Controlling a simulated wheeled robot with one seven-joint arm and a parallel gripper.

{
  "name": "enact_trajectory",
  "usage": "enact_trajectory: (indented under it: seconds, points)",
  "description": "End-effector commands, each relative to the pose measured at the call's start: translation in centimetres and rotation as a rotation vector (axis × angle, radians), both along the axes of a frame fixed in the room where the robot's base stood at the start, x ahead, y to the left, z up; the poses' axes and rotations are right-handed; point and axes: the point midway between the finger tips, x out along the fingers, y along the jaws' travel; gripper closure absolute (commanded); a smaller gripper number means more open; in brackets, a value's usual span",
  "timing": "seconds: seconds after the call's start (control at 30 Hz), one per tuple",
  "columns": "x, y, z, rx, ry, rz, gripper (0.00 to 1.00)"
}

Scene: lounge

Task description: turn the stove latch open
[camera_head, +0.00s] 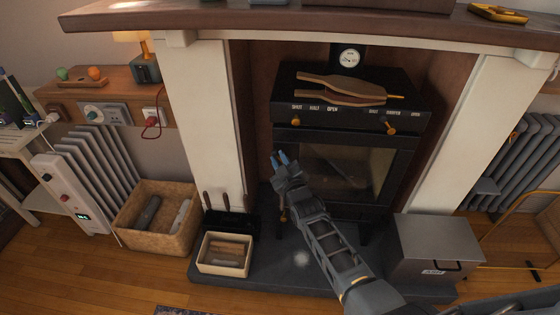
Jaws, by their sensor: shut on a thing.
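The black stove (345,118) stands in the fireplace with its glass door (350,165) closed. My gripper (280,158) has blue fingertips and is at the left edge of the door, where it is shut on the stove latch. The fingers and wrist hide most of the latch, so its angle cannot be told. A small brass piece (283,215) shows below the gripper; I cannot tell whether it belongs to the latch.
Bellows (343,90) lie on the stove top. A metal box (438,250) stands on the hearth at right. A cream box (224,255) and a black tool holder (231,223) stand at left. A wicker basket (157,218) is farther left. Hearth room in front is partly covered by my arm.

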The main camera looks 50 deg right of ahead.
Motion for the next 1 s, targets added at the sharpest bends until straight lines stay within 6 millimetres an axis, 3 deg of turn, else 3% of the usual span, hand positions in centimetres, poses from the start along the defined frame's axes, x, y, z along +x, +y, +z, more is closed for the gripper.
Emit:
enact_trajectory:
  seconds: [0.37, 1.0]
  points:
    - [-0.1, -0.1, -0.3, 0.095, -0.125, 0.001, 1.00]
    - [-1.8, -1.4, -0.5, 0.462, -0.594, 0.002, 1.00]
